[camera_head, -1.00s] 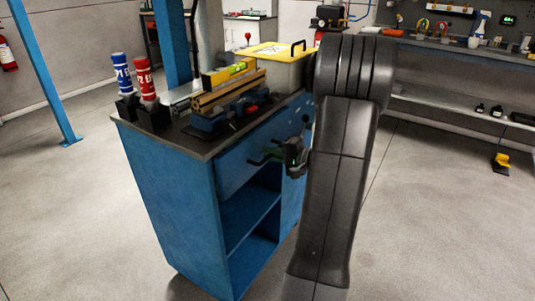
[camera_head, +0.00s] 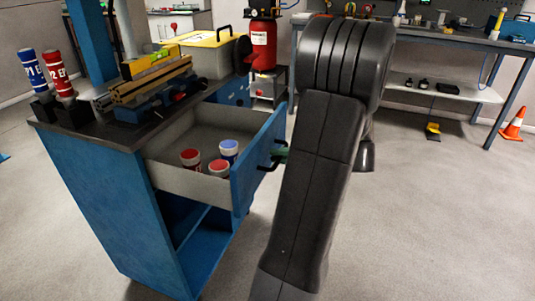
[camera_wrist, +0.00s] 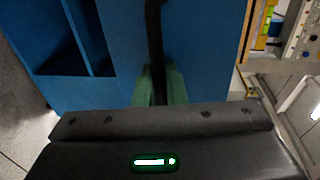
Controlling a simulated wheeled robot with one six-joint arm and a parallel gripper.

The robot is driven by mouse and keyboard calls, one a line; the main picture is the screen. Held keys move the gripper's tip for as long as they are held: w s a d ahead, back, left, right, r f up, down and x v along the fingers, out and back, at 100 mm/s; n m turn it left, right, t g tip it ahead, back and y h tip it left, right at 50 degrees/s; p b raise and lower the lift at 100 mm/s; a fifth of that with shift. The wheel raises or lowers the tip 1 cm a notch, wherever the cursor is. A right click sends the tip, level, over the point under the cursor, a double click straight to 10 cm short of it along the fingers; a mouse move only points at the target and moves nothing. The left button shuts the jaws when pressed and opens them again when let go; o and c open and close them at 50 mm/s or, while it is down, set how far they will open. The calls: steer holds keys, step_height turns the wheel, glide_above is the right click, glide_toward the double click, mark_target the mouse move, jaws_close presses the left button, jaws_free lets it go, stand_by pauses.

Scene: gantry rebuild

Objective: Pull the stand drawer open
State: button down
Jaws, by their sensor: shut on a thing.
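The blue stand (camera_head: 95,195) has its top drawer (camera_head: 190,187) pulled well out, so its grey inside shows. The drawer's blue front (camera_head: 243,180) carries a dark handle (camera_head: 270,162). My gripper (camera_head: 280,155) is at this handle, mostly hidden behind my arm. In the wrist view, the green fingers of my gripper (camera_wrist: 159,85) are shut on the black handle bar (camera_wrist: 153,35), with the blue drawer front behind it. Inside the drawer are two red-topped cans (camera_head: 190,157) and a blue-topped can (camera_head: 228,149).
A red cylinder (camera_head: 262,42) and a workbench (camera_head: 440,38) stand behind.

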steer(key=shift+f+v, duration=0.25)
steer(key=shift+v, duration=0.95)
steer(key=c, duration=1.6)
jaws_free()
steer(key=shift+d, duration=0.1)
steer(key=p+v, duration=0.2)
steer(key=v, duration=1.1)
steer(key=shift+s+d, duration=0.1)
steer(key=shift+d, duration=0.25)
steer(key=shift+a, duration=0.1)
steer(key=shift+b+x, duration=1.05)
steer(key=shift+x, duration=5.95)
